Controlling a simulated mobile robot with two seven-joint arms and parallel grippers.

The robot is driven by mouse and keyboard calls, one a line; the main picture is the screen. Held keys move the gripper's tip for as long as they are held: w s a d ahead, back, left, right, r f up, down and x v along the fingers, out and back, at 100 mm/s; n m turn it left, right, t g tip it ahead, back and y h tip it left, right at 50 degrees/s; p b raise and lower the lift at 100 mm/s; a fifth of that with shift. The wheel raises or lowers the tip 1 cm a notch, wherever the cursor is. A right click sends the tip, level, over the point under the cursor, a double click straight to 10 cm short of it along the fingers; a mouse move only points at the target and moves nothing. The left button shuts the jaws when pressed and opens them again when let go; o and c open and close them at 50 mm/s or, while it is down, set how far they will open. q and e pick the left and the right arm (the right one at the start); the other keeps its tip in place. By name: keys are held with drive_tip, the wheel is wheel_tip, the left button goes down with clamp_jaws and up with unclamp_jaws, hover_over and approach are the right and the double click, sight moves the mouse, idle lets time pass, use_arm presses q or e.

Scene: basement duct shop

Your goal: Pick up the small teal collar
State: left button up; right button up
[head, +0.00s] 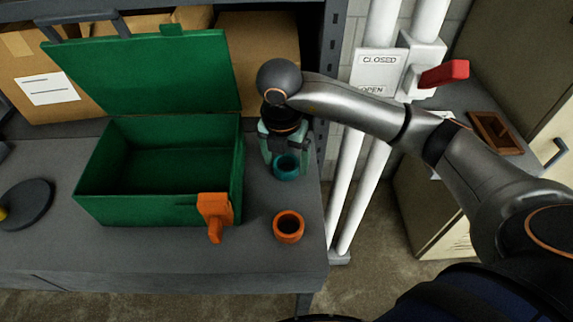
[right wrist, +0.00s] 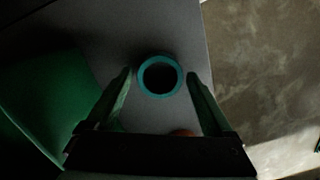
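The small teal collar (head: 286,168) is a short open ring standing upright on the grey bench, right of the green box. It also shows in the right wrist view (right wrist: 159,93). My right gripper (head: 285,155) points down at the collar, with the collar's top visible just by the fingertips. In the right wrist view the fingers (right wrist: 158,75) are spread, one on each side of the collar, with a gap on both sides. The fingers' exact height over the bench is hard to tell. My left gripper is not in view.
A green box (head: 90,207) with its lid up and an orange latch (head: 215,212) stands close left. An orange collar (head: 289,227) sits nearer the bench's front edge. White pipes (head: 345,195) with a red-handled valve (head: 443,74) rise beyond the bench's right edge.

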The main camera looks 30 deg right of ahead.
drive_tip(key=c, duration=1.2)
drive_tip(key=shift+o, duration=0.2)
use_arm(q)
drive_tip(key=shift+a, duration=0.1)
use_arm(e)
drive_tip(key=shift+d+r, duration=0.1)
drive_tip(key=shift+r, duration=0.05)
